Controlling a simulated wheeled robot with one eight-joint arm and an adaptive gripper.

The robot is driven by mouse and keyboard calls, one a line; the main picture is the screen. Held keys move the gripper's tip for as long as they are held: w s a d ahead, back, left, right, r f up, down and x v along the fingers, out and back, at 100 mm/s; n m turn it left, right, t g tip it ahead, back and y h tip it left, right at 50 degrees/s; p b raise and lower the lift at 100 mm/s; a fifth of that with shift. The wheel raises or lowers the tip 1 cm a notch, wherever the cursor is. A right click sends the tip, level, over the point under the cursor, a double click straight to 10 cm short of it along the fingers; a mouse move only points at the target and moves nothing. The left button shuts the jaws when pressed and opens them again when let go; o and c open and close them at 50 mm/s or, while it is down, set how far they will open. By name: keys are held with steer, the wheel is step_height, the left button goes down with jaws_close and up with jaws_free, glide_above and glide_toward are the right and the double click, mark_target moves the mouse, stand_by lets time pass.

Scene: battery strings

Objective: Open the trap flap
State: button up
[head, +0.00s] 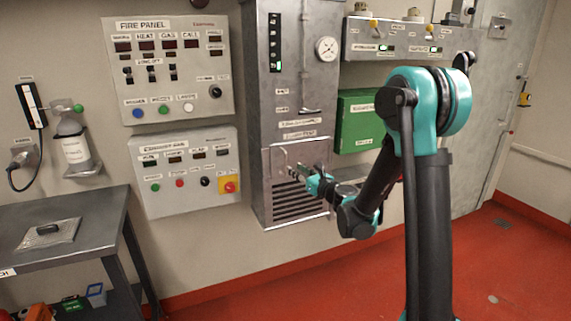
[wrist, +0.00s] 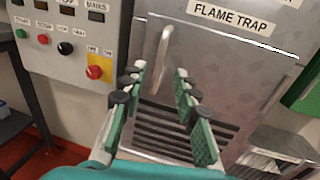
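The trap flap (wrist: 225,55) is a grey metal panel under a "FLAME TRAP" label, low on the tall grey cabinet; it also shows in the head view (head: 312,155). It looks closed. A pale upright bar handle (wrist: 162,50) stands on its left side. My gripper (wrist: 160,72) is open, with green-padded fingers pointing at the handle. In the wrist view the handle shows between and just beyond the fingertips; I cannot tell whether they touch it. In the head view my gripper (head: 298,172) is in front of the flap's lower part and hides some of it.
Dark vent slots (wrist: 180,130) lie below the handle. A control box with a red button on yellow (head: 229,186) is on the wall to the left. A green box (head: 358,120) is to the right. A metal table (head: 85,220) stands at the left.

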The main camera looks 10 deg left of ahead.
mark_target(286, 163)
steer(key=x, duration=0.8)
jaws_close()
stand_by(0.4)
